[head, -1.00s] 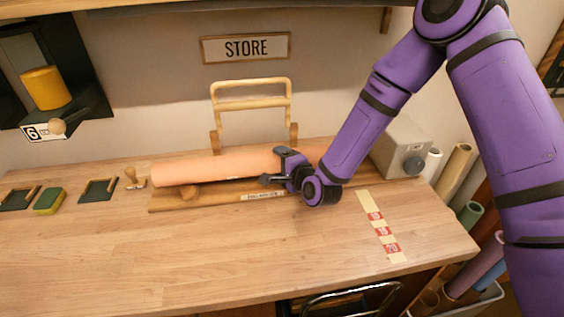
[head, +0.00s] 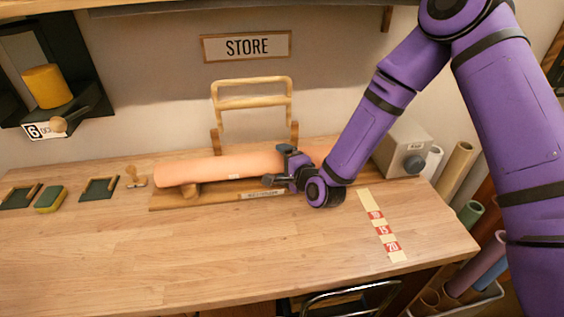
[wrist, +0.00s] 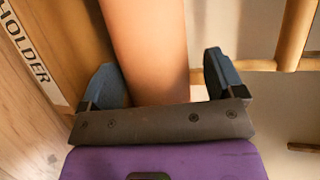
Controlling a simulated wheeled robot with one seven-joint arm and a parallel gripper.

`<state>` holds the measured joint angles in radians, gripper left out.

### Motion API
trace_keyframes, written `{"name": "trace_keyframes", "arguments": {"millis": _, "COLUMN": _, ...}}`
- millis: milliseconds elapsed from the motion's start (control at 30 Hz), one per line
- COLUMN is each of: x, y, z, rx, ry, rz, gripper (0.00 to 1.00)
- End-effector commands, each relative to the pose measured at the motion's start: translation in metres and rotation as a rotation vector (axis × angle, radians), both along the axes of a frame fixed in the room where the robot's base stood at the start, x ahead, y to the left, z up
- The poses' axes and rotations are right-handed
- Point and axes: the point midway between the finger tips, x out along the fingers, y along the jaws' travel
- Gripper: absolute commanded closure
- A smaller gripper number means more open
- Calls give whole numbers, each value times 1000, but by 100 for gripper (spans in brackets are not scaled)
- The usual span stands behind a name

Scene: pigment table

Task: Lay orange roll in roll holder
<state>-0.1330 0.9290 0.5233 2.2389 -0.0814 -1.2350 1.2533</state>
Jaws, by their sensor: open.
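The roll's right part is hidden behind my arm. My gripper (head: 277,165) is open at the roll's right half. In the wrist view the roll (wrist: 148,45) runs between the two spread fingers of my gripper (wrist: 165,80), with a gap on each side. The holder's labelled board (wrist: 60,40) shows at the left there. I cannot tell whether the roll rests fully in the holder's supports.
A wooden frame (head: 252,103) stands behind the holder. A grey box with a knob (head: 402,145) is at the right back. A stamp (head: 135,177), a green sponge (head: 50,199) and small trays are at the left. The front of the table (head: 200,260) is clear.

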Motion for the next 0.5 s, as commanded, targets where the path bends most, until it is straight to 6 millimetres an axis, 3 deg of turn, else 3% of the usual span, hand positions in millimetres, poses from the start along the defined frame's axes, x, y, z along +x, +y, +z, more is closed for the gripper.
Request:
{"name": "trace_keyframes", "arguments": {"millis": 300, "x": -48, "y": -37, "z": 11, "rx": -7, "ry": 11, "rz": 2, "gripper": 0}}
{"name": "trace_keyframes", "arguments": {"millis": 500, "x": -67, "y": -52, "z": 19, "rx": -2, "ry": 7, "rz": 1, "gripper": 0}}
